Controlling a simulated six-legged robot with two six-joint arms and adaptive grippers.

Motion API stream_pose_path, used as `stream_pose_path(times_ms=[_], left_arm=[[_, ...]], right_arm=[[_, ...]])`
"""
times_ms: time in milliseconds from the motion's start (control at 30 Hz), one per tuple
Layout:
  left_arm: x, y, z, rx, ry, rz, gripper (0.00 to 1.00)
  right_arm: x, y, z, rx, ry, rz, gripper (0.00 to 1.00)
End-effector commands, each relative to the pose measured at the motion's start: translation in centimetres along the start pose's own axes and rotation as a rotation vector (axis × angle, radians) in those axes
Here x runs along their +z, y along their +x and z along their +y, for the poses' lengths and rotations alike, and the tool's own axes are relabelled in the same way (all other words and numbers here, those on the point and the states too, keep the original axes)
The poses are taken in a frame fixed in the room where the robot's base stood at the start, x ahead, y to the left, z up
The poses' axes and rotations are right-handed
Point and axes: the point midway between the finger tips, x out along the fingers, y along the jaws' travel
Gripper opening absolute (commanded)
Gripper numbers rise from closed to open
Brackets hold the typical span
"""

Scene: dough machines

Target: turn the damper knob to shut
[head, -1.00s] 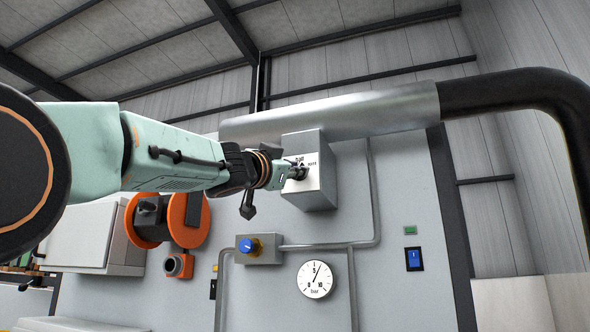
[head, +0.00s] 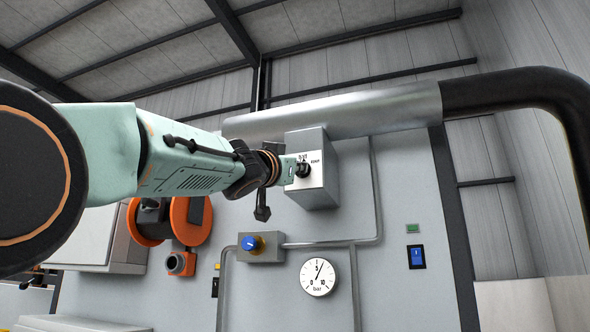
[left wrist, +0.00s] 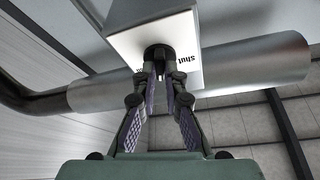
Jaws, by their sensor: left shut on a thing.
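The damper box (head: 318,183) is a grey box with a white front plate below the silver duct. Its black damper knob (head: 303,170) is partly covered by my left gripper (head: 298,170). In the left wrist view, the two fingers of the gripper (left wrist: 158,80) are shut on the black knob (left wrist: 157,55). The word "shut" is printed on the plate beside the knob, upside down in that view. I cannot tell which mark the knob points at. My right gripper is in neither view.
The silver duct (head: 380,110) runs above the box into a black pipe (head: 500,92). Below are a blue knob (head: 249,243) on a small box, a pressure gauge (head: 318,277) and a blue switch (head: 416,258). Orange reels (head: 190,220) hang at the left.

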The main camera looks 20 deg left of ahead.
Motion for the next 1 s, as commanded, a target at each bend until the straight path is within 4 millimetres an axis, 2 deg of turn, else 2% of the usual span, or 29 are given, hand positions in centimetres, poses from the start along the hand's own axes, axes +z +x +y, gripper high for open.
stream_pose_path(times_ms=[33, 600, 800, 1000], left_arm=[[0.8, -0.1, 0.3, -0.016, -0.039, -0.007, 0.0], [0.9, 0.1, 0.9, -0.197, -0.478, -0.008, 0.0], [0.6, 0.3, 1.0, -0.255, -0.619, -0.011, 0.0], [0.2, 0.4, 1.2, -0.323, -0.783, -0.014, 0.0]], right_arm=[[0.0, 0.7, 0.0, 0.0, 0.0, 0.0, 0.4], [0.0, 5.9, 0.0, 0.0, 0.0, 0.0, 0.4], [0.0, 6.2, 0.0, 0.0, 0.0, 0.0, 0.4], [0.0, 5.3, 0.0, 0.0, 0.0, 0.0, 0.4]])
